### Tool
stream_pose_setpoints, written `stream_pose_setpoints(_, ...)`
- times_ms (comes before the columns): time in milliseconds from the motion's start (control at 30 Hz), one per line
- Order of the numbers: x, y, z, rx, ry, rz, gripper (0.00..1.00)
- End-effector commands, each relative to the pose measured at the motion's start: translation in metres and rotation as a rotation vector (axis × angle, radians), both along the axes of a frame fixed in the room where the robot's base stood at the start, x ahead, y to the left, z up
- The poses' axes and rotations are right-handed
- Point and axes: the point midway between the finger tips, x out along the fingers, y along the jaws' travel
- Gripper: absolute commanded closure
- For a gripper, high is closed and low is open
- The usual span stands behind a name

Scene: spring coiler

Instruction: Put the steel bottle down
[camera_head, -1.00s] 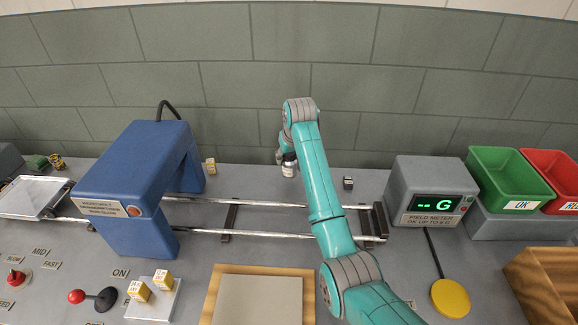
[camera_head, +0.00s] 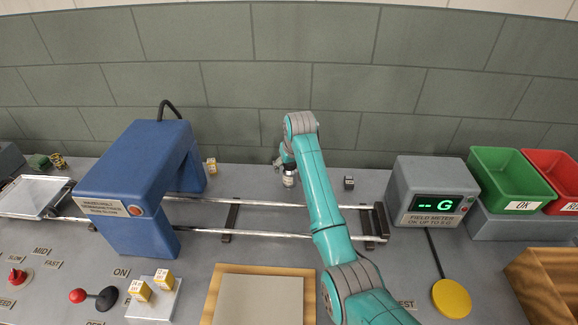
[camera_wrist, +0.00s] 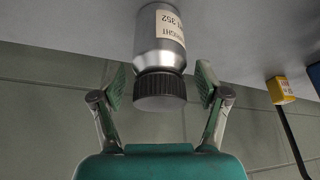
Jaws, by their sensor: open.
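The steel bottle (camera_head: 289,180) is a small silver cylinder with a pale label and a dark ribbed cap. It appears to stand upright on the grey bench behind the rails. In the wrist view the bottle (camera_wrist: 160,48) shows upside down, its cap toward my palm. My gripper (camera_wrist: 160,84) is open, with one finger on each side of the cap and a gap between each finger and the bottle. In the head view my gripper (camera_head: 286,162) is at the top of the bottle, partly hidden by my arm.
Rails (camera_head: 262,233) run in front of the bottle. A small dark block (camera_head: 348,182) lies to its right and a yellow-and-white box (camera_head: 211,166) to its left, near the blue machine (camera_head: 135,190). The field meter (camera_head: 432,190) stands farther right. The wall is close behind.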

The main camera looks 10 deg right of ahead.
Motion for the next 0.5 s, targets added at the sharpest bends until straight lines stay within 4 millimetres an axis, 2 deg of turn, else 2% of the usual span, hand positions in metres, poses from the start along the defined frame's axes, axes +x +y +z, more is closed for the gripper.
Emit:
stream_pose_setpoints(167,-0.001,0.000,0.007,0.000,-0.001,0.000,0.26)
stream_pose_setpoints(267,-0.006,-0.001,0.020,0.000,-0.002,0.000,0.26)
stream_pose_setpoints(500,-0.024,-0.002,0.064,0.000,-0.004,0.000,0.26)
